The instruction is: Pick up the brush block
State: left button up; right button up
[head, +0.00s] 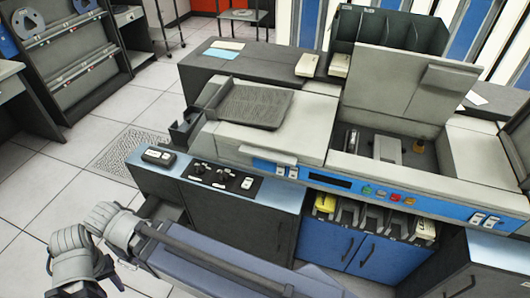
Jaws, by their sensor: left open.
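Inside the opened bay of the card machine (300,150), under the raised lid, sit a pale grey metal block (387,147) and a small brass-coloured piece (418,146). I cannot tell for certain which of these is the brush block. My left gripper (80,284) hangs at the lower left, in front of the machine and far from the bay. It is open, with nothing seen in it, and is partly cut off by the bottom edge. My right gripper is out of view.
The raised lid (415,88) stands behind the bay. A blue control strip with coloured buttons (381,194) runs along the bay's front. A ribbed card tray (255,107) lies to its left. Tiled floor (75,175) is clear at left. Blue cabinet doors (350,247) are below.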

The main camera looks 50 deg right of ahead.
aim_at(350, 149)
jog(key=z, duration=2.45)
jog(key=i+l, duration=0.1)
jog(key=l, duration=0.2)
jog(key=i+l+z, duration=0.1)
jog(key=l, duration=0.2)
